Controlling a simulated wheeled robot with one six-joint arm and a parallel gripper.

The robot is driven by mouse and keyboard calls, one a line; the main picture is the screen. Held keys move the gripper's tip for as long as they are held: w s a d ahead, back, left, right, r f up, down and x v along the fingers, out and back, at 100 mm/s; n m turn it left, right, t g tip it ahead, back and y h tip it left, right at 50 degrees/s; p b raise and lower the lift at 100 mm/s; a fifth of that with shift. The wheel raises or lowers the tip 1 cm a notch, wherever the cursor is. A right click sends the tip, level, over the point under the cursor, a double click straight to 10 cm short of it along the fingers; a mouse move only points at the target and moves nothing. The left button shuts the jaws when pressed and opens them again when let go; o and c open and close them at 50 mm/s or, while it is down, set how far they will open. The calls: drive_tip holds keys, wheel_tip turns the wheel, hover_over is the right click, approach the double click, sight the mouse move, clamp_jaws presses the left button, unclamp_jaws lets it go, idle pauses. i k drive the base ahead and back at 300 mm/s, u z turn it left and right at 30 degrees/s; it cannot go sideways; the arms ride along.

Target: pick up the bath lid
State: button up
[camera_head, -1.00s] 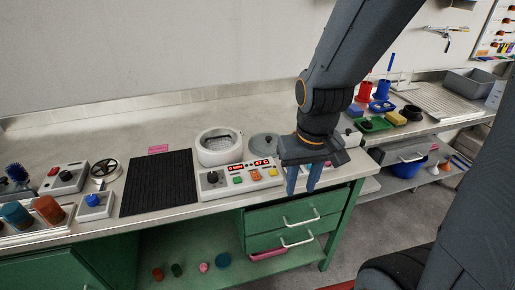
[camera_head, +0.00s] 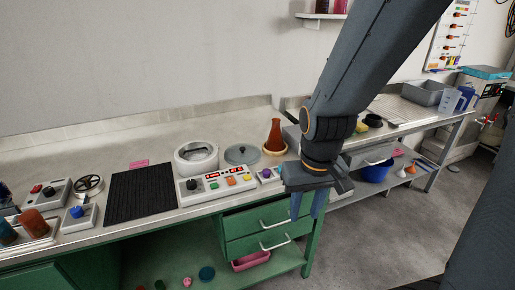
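The bath lid, a round grey disc with a small knob (camera_head: 241,154), lies flat on the bench just right of the white round bath (camera_head: 180,165). The bath is uncovered at its top. My gripper (camera_head: 307,212) points down, its two blue fingers apart with nothing seen between them. It is to the right of the lid and nearer to me, in front of the bench edge in the picture. The lid is in full view, apart from the gripper.
A control box with coloured buttons (camera_head: 216,184) stands in front of the bath and lid. A brown flask (camera_head: 274,137) stands right of the lid, near my arm. A black ribbed mat (camera_head: 142,194) lies to the left. Green drawers (camera_head: 262,228) are below the bench.

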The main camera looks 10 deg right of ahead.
sight(240, 153)
drive_tip(key=z, duration=0.05)
drive_tip(key=i, duration=1.05)
drive_tip(key=u, duration=0.45)
